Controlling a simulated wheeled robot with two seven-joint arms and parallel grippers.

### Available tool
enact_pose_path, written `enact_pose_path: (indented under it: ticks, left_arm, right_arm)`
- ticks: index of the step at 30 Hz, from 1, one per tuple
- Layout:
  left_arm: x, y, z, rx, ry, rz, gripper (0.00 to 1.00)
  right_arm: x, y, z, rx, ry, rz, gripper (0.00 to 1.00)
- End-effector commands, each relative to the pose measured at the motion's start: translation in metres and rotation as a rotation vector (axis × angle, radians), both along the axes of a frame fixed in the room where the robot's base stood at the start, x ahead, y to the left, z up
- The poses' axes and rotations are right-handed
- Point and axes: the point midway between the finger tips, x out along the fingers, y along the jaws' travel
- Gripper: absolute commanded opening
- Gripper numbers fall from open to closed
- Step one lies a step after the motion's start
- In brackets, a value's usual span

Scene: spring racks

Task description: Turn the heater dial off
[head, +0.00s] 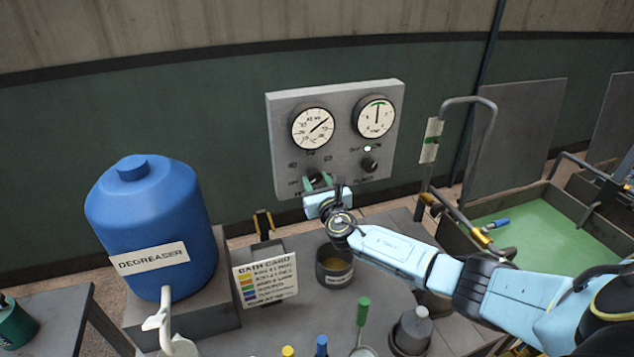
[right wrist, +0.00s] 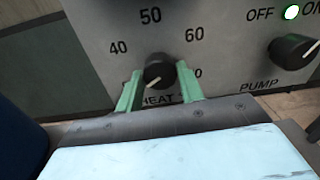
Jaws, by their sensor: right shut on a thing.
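The heater dial (right wrist: 159,72) is a round black knob marked HEAT, with 40, 50 and 60 printed around it. Its white pointer line slants to the lower left, and the label there is covered by a finger. My right gripper (right wrist: 160,84) has its green fingers on both sides of the dial, shut on it. In the head view the right gripper (head: 317,183) reaches the lower left of the grey control panel (head: 340,160) and hides most of the dial. My left gripper is not in view.
The pump knob (head: 369,164) sits right of the dial, below a lit green lamp (head: 368,148). Two gauges are above. A blue degreaser drum (head: 150,225), a bath card (head: 265,282) and a small pot (head: 334,268) stand below the panel. A green-floored tray (head: 540,240) is at right.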

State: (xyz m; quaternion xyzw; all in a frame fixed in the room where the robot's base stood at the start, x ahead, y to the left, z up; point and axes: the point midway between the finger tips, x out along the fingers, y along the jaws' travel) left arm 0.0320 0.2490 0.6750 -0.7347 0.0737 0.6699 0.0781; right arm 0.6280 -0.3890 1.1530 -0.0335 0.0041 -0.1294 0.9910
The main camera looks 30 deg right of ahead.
Motion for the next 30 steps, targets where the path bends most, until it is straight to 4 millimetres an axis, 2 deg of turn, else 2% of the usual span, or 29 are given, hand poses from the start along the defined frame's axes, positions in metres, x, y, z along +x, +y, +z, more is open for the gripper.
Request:
enact_pose_path:
  ticks: [1, 2, 6, 15, 20, 25, 30]
  left_arm:
    - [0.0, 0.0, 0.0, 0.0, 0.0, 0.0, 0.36]
    - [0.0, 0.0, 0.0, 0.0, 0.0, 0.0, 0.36]
    - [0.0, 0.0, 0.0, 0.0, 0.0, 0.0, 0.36]
    - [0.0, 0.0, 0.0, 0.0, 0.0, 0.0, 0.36]
    - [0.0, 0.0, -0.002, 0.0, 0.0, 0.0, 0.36]
    - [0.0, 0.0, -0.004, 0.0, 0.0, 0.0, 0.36]
    - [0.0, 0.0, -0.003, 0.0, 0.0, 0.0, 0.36]
  right_arm:
    - [0.0, 0.0, 0.0, -0.004, 0.001, 0.0, 0.15]
    - [0.0, 0.0, 0.0, -0.003, 0.001, 0.0, 0.4]
    - [0.0, 0.0, 0.0, -0.002, 0.001, 0.0, 0.58]
    - [-0.001, 0.0, 0.0, -0.001, 0.0, 0.0, 0.59]
    - [-0.009, 0.002, -0.001, 0.0, 0.001, 0.001, 0.59]
    - [-0.031, 0.009, -0.002, 0.0, 0.002, 0.004, 0.59]
    - [-0.064, 0.016, -0.002, -0.001, 0.003, 0.003, 0.59]
